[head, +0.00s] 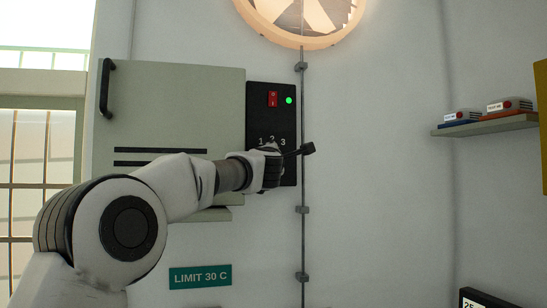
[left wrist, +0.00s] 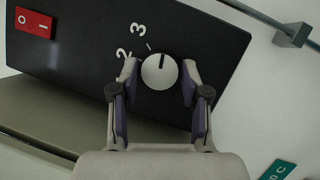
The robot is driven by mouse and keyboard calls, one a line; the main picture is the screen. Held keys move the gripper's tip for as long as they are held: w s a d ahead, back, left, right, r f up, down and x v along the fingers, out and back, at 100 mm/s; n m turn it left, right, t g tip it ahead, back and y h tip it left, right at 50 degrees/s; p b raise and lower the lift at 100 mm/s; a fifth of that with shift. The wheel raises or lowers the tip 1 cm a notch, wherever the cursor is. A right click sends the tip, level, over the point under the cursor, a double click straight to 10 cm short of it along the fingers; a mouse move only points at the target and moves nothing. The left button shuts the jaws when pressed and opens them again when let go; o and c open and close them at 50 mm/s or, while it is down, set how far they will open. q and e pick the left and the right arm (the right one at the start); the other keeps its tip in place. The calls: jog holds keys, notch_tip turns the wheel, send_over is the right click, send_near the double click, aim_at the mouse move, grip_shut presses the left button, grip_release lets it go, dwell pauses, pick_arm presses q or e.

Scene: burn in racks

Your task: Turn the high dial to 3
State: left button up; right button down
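The black control panel (head: 285,112) on the wall has a red switch, a lit green lamp and the numbers 1, 2, 3. The round pale dial (left wrist: 154,76) shows in the left wrist view; my gripper hides it in the head view. Its dark pointer line points up in that view, slightly clockwise of the tick beside the 3. My left gripper (left wrist: 159,83) is open with one finger on each side of the dial. Narrow gaps show between fingers and dial. It also shows in front of the panel in the head view (head: 272,152). My right gripper is out of view.
A grey-green cabinet door (head: 180,105) with a black handle is left of the panel. A thin vertical conduit (head: 303,220) runs just right of it. A shelf (head: 485,126) with small devices is on the right wall. A green "LIMIT 30 C" sign (head: 200,277) hangs below.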

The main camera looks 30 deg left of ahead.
pick_arm(q)
jog(key=shift+o, duration=0.6)
